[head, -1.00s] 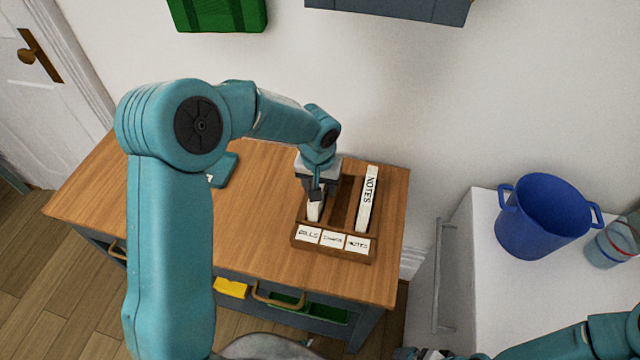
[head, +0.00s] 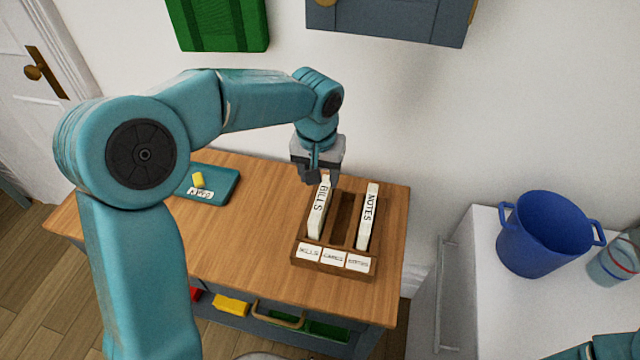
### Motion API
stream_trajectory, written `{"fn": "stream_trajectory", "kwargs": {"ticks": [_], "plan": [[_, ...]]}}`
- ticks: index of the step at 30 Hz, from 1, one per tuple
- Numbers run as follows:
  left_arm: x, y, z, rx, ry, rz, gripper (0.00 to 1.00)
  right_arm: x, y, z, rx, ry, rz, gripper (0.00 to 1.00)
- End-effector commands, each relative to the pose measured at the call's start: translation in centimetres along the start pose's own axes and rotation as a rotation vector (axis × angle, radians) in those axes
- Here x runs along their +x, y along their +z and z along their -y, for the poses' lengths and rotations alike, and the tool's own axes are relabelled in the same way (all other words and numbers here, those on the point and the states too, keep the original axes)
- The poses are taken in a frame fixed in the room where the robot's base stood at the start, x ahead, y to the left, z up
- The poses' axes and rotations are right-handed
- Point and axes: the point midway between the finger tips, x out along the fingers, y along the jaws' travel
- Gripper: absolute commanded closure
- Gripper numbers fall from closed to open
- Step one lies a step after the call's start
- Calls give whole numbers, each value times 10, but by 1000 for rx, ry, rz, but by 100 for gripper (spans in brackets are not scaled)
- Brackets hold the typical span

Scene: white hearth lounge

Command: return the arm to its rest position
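My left gripper (head: 317,178) hangs from the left arm just above the back of the wooden sorter (head: 300,262) on the wooden-topped cabinet. A white spine marked BILLS (head: 320,208) stands in the sorter's left slot, leaning a little, its top close to the fingertips. Whether the fingers touch it or how far they are open is hard to tell. A white spine marked NOTES (head: 368,216) stands in the right slot. The middle slot looks empty. My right arm shows only as a teal piece at the bottom right corner; its gripper is out of view.
A teal tray (head: 222,186) with a yellow piece and a label lies at the back left of the wooden top (head: 240,250). A blue bucket (head: 545,235) and a clear striped container (head: 615,262) stand on the white cabinet at right. A grey wall cabinet (head: 400,20) hangs above.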

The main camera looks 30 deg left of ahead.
Motion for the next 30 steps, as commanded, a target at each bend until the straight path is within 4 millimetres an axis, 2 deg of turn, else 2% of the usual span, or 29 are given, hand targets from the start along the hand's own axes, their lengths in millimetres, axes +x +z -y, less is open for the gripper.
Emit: {"fn": "stream_trajectory", "kwargs": {"ticks": [17, 20, 24, 30], "plan": [[-5, 0, 0, 0, 0, 0, 45, -1, 0, 0, 0, 0, 0, 0], [-18, -2, 0, 0, 0, 0, 45, -13, 0, 5, 0, 0, 0, 0], [-47, -5, 0, 0, 0, 0, 45, -41, 1, 15, 0, 0, 0, 0], [-73, -8, 0, 0, 0, 0, 45, -66, 1, 24, 0, 0, 0, 0]]}}
